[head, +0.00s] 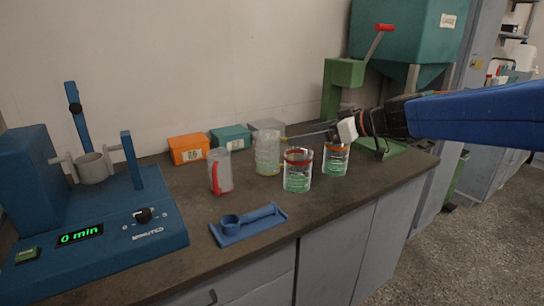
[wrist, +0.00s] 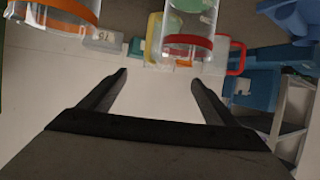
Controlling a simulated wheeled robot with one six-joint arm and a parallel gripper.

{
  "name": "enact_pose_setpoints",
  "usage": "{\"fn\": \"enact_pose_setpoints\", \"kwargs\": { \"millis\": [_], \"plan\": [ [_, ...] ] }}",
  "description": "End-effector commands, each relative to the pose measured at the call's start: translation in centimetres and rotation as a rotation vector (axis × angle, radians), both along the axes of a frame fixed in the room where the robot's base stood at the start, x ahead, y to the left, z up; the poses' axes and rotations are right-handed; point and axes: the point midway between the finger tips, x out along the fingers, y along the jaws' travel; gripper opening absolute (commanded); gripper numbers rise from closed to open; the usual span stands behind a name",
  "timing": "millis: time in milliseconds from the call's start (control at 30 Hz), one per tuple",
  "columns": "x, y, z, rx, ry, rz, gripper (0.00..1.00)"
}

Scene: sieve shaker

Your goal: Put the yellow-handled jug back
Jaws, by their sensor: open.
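The yellow-handled jug (head: 267,150) is clear and stands upright on the dark bench, with yellow showing near its top right and low on its body. In the wrist view its yellow handle (wrist: 154,38) shows at the upper middle, partly behind a clear red-banded container (wrist: 188,42). My gripper (head: 288,137) is open and empty, its fingers pointing left close to the jug's upper right side. I cannot tell whether they touch. In the wrist view nothing lies between the fingertips (wrist: 164,80). The jug's rear side is hidden.
A red-handled jug (head: 221,172) stands left of it. Orange (head: 188,149), teal (head: 231,137) and grey boxes line the wall. A blue scoop tray (head: 248,226) lies in front; the blue shaker (head: 150,215) fills the left.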

Motion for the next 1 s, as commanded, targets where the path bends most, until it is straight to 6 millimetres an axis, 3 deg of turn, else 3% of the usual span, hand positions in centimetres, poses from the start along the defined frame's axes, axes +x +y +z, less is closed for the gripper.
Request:
{"fn": "enact_pose_setpoints", "kwargs": {
  "millis": [400, 767, 1000],
  "plan": [
    [3.7, 5.7, -2.8, 0.001, 0.003, 0.002, 0.83],
    [4.8, 7.3, -3.5, 0.000, 0.002, 0.001, 0.83],
    [6.3, 9.6, -4.4, -0.001, 0.003, 0.001, 0.83]
  ]
}}
